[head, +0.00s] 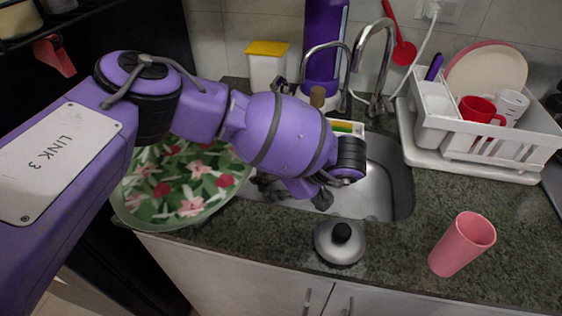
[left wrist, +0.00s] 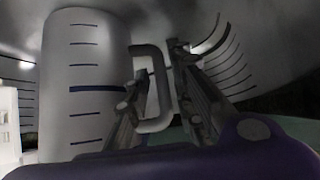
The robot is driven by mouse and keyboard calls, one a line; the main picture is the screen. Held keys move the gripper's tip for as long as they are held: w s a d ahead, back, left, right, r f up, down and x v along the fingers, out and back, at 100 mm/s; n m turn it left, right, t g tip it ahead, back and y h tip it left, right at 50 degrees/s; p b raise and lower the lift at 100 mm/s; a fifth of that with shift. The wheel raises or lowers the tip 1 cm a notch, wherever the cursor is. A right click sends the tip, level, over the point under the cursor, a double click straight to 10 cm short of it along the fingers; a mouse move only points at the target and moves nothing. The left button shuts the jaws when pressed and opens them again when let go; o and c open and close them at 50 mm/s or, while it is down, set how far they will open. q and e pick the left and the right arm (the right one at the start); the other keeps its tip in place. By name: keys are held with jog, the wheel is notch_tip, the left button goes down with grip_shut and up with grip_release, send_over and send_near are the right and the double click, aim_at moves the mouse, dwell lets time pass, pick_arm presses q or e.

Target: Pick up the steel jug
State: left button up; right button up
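The steel jug (left wrist: 85,85), a grey cylinder with dark level marks and one blue band, stands large at the left of the left wrist view. Its looped handle (left wrist: 164,85) faces my left gripper (left wrist: 157,65). The two fingers are apart, on either side of the handle, and I see no clear grip on it. In the head view my left gripper (head: 272,186) is low in the sink, partly covered by my own arm. I cannot make out the jug there. My right gripper is not in view.
The steel sink (head: 385,190) surrounds the left gripper, with a faucet (head: 375,65) behind. A floral tray (head: 185,180) lies left. A grey lid (head: 340,242) and a pink cup (head: 462,243) stand in front and right. A dish rack (head: 480,140) is at back right.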

aim_at(262, 192)
pick_arm(q)
jog(key=x, duration=0.4)
grip_shut()
jog(key=shift+w+r, duration=0.1)
jog(key=shift+w, duration=0.1)
